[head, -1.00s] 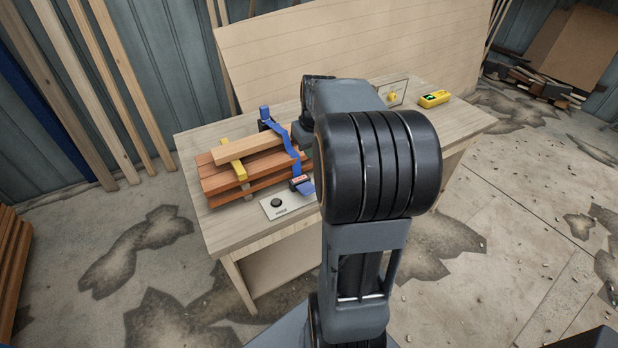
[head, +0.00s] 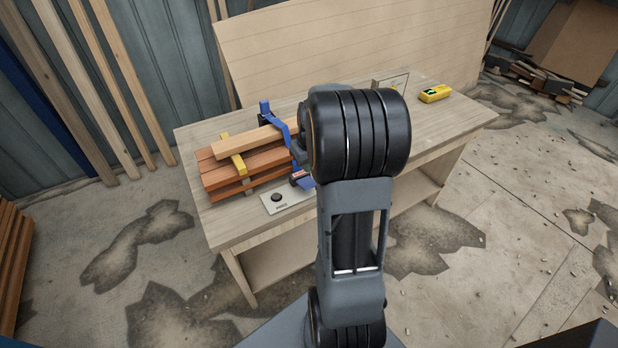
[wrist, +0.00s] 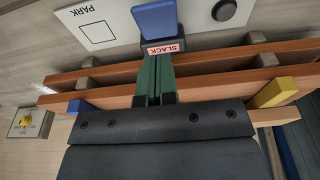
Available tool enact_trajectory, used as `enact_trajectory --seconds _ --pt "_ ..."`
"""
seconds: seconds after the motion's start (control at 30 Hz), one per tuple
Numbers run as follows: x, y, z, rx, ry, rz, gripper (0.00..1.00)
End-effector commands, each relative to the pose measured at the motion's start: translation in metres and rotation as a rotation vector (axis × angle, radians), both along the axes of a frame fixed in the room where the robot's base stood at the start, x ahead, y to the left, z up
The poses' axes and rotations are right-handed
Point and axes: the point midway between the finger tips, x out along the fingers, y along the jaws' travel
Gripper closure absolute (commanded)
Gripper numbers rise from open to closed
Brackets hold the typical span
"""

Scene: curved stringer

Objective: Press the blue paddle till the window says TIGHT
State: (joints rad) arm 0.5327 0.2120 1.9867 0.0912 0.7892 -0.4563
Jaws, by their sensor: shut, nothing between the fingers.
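The blue clamp (head: 278,122) stands over the stacked wood strips on the bench. Its blue paddle (wrist: 155,20) is at the top of the wrist view. The window (wrist: 163,49) beside the paddle reads SLACK in red; in the head view it is too small to read. My gripper (wrist: 156,60) is shut and empty, its green fingers together. Their tips reach the window's edge in the wrist view, just short of the paddle in the picture; I cannot tell whether they touch anything. In the head view my arm hides the gripper and part of the clamp.
The strips (head: 250,168) carry a yellow clamp (head: 233,152). A pale plate marked PARK (wrist: 97,32) and a black round knob (wrist: 224,10) lie near the paddle. A yellow device (head: 435,94) lies at the bench's right end. The bench's front left (head: 225,225) is bare.

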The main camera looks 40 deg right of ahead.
Motion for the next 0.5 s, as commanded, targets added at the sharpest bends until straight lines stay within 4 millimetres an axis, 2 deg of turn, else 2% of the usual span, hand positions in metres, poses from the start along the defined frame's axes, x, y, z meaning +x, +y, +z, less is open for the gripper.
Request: enact_trajectory --seconds 0.03,0.2,0.5 --pt "0.001 0.0 -0.01 0.002 0.004 0.0 1.0" --pt "-0.003 0.001 -0.032 0.003 0.003 -0.001 1.0" --pt "-0.009 0.001 -0.051 0.001 0.001 -0.001 1.0"
